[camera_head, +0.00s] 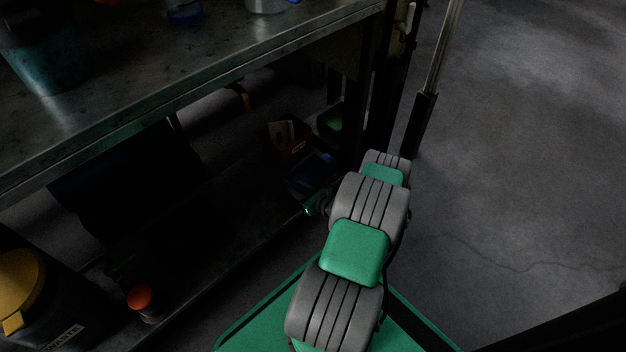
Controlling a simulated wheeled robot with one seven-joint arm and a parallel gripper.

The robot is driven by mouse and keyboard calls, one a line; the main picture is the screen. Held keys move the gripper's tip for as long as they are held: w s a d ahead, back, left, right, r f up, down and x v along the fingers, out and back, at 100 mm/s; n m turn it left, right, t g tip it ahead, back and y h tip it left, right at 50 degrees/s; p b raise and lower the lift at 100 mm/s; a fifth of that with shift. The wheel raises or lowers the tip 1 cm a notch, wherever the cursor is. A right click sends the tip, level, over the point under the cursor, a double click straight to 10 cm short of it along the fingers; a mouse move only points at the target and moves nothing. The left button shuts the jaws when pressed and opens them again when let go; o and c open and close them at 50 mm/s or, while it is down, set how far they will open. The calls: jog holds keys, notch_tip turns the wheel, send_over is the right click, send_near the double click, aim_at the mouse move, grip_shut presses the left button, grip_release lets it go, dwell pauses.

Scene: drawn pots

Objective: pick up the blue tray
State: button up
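A dark blue object that looks like the blue tray (312,172) lies on the dim lower shelf under the bench, near its right end. Shadow hides its exact outline. My grey and green arm rises from the bottom of the view, just right of the tray. A small green and dark part (317,204), perhaps the end of my arm, shows just below the tray. I cannot make out fingers on it, nor whether anything is held or touched.
A metal bench top (210,75) overhangs the lower shelf (225,225). A red box (288,138) and a green item (331,121) stand behind the tray. A yellow-lidded waste bin (22,285) and an orange-topped item (140,297) are at lower left. Open floor (520,170) lies right.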

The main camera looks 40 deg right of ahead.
jog(key=shift+x, duration=1.15)
jog(key=shift+c, duration=0.4)
grip_shut()
jog(key=shift+d, duration=0.1)
